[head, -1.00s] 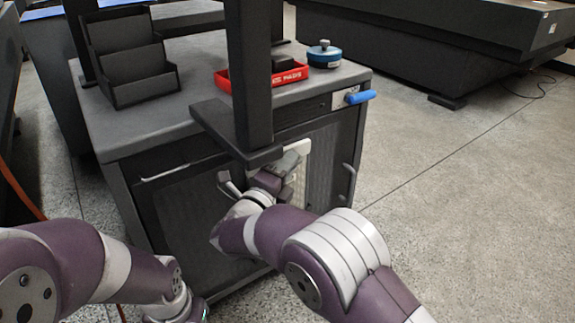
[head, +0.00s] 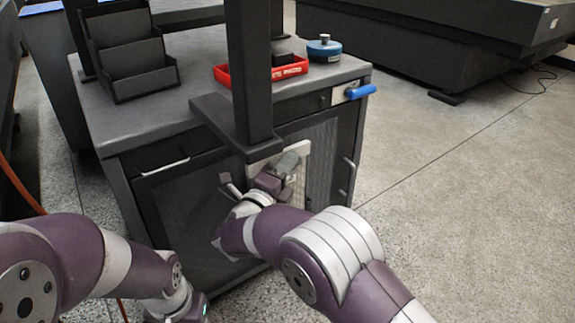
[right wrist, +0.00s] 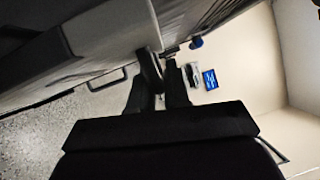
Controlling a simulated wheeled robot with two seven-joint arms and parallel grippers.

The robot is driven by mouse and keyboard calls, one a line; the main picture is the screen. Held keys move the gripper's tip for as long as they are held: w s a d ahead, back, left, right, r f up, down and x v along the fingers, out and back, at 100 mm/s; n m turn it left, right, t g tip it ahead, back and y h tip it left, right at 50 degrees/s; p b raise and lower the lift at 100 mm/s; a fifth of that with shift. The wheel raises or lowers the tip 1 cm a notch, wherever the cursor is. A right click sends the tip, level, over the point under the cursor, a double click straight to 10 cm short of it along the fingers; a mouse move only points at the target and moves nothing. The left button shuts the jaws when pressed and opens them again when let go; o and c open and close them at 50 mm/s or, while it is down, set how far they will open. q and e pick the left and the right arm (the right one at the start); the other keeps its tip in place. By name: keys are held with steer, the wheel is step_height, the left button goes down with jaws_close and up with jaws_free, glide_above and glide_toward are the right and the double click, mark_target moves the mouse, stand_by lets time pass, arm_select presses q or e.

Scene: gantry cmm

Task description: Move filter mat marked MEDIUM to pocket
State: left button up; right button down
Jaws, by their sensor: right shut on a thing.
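My right gripper (head: 272,180) is in front of the cabinet's mesh front, below the dark post's foot, and is shut on a pale, flat panel (head: 264,152). I take this panel to be the filter mat; no MEDIUM marking is readable. The gripper and wrist hide part of it, and I cannot tell whether it touches the cabinet front. In the right wrist view the dark fingers (right wrist: 165,82) are close together, and what they hold is not clear. My left forearm shows at lower left, but its gripper fingers are out of view. I cannot make out a pocket.
The grey cabinet (head: 185,118) carries a dark stepped holder (head: 130,58), a red tray (head: 287,72) and a blue round item (head: 324,48). A dark post (head: 250,75) with a wide foot stands close above my right gripper. A blue handle (head: 360,91) juts out at right.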

steer(key=shift+f, duration=1.5)
step_height(320, 180, down, 2)
steer(key=shift+f, duration=0.15)
stand_by(0.4)
steer(key=c, duration=1)
jaws_free()
